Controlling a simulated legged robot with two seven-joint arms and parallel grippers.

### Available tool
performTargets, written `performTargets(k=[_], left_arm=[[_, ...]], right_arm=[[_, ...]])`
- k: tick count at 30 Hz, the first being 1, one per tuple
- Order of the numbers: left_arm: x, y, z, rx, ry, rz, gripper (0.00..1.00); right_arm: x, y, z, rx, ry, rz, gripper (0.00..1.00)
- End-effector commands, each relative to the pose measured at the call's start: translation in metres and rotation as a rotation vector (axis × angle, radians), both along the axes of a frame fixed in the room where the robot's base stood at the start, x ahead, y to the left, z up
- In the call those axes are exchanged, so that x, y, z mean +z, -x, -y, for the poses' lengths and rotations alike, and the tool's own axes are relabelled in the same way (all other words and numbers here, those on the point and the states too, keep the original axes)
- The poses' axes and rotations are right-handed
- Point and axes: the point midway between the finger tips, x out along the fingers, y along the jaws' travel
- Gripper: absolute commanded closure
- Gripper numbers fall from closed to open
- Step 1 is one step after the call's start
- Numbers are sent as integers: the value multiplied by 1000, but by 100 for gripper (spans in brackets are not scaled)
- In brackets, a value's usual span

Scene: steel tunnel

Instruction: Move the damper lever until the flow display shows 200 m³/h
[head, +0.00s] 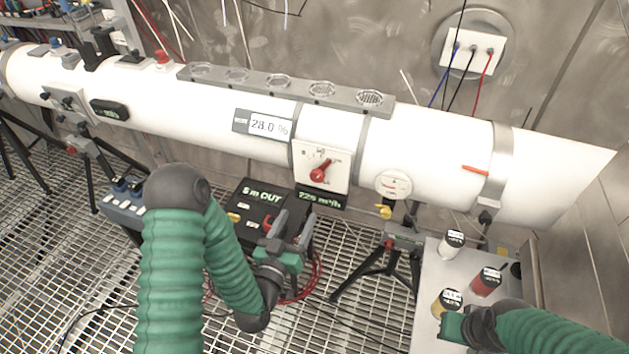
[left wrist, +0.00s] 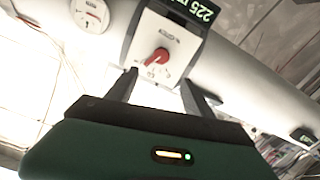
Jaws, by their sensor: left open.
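The damper lever (head: 320,171) is a red handle on a white square plate (head: 334,155) on the front of the white duct. The flow display (head: 321,199) under the plate reads 225 m³/h in green. My left gripper (head: 290,228) is open and empty, below and left of the lever in the head view. In the left wrist view, the lever (left wrist: 157,57) shows beyond the gap between the two open fingers (left wrist: 160,84), apart from them. The display (left wrist: 195,10) is partly cut off there. My right gripper (head: 456,326) is at the bottom right; its fingers are unclear.
The white duct (head: 190,108) spans the view, with a 28.0 % display (head: 268,126) and a round gauge (head: 393,184). A black box reading "5 m OUT" (head: 262,196) stands behind my left gripper. A grey table (head: 432,270) with several small containers is at right. Tripods stand on the grating.

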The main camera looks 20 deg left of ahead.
Motion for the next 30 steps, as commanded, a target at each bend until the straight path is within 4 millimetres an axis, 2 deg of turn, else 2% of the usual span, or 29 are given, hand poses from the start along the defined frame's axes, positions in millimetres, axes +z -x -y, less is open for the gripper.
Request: performTargets(k=[1,3,11,13,21,25,30], left_arm=[[-9,-8,-2,2,-3,9,40],[-12,-15,-3,1,-2,9,40],[-12,-32,-1,1,-3,7,40],[0,-49,0,1,1,2,40],[0,-117,3,1,2,0,40],[-1,-136,3,1,0,-1,40],[-1,-144,3,1,0,-1,40]], right_arm=[[-21,0,0,0,0,0,100],[-39,0,0,0,0,-1,100],[-97,0,0,0,0,0,100],[-82,1,0,0,0,-2,100],[-76,0,0,0,0,0,100],[-76,0,0,0,0,0,100],[-76,0,0,0,0,0,100]])
